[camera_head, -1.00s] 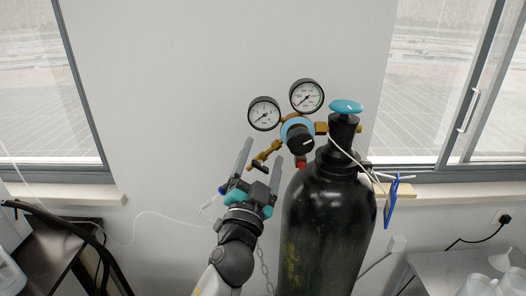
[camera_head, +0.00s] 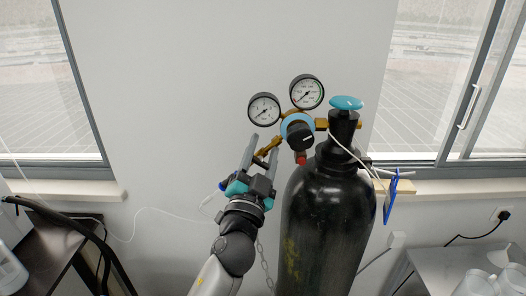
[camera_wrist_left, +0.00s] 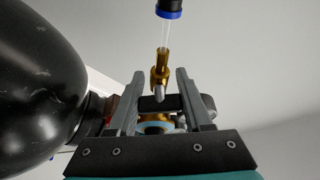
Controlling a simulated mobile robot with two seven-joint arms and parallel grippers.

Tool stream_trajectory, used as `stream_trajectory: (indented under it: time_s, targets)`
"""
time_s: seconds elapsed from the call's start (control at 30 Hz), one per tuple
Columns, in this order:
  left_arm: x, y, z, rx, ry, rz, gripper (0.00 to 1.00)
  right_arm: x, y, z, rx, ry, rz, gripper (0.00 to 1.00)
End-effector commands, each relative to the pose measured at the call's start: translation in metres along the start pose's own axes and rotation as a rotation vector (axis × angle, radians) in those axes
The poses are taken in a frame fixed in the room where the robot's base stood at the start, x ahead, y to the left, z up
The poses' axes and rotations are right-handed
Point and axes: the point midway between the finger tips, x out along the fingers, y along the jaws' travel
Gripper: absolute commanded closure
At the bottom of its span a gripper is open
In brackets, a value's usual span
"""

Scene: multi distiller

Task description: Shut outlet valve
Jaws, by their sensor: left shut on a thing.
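The outlet valve is a brass fitting (camera_head: 270,148) with a small dark handle, on the left side of the regulator. In the left wrist view its brass stem (camera_wrist_left: 160,72) and dark handle (camera_wrist_left: 152,103) are between the fingers. My left gripper (camera_head: 262,145) reaches up from below and is shut on the valve handle; its fingers (camera_wrist_left: 157,76) stand on either side of it. The fingers partly hide the handle in the head view. My right gripper is not in view.
Two round gauges (camera_head: 264,109) (camera_head: 307,92) and a black-and-blue regulator knob (camera_head: 299,135) sit just above and right. The black gas cylinder (camera_head: 325,215) with a teal top wheel (camera_head: 346,103) stands to the right. A plain wall is behind, with free room at left.

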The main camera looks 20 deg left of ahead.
Motion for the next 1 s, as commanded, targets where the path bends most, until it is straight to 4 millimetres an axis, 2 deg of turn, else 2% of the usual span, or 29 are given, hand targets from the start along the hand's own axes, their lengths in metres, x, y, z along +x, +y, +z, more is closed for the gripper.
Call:
stream_trajectory:
  time_s: [0.03,0.13,0.27,0.6,0.97,1.0]
  targets:
    - [0.000,0.000,0.000,0.000,0.000,0.000,0.89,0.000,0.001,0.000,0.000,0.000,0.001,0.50]
    - [0.000,0.000,0.000,0.000,0.000,0.000,1.00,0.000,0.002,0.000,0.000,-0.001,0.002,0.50]
    - [0.000,0.000,0.000,0.003,0.000,0.002,1.00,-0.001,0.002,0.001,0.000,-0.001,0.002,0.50]
    - [0.001,0.000,-0.002,0.152,-0.001,0.064,1.00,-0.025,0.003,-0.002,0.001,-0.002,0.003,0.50]
    - [0.000,0.002,0.000,0.174,0.001,0.071,1.00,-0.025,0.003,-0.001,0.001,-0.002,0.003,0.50]
    - [0.000,0.002,0.000,0.174,0.001,0.071,0.48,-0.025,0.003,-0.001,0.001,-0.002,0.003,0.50]
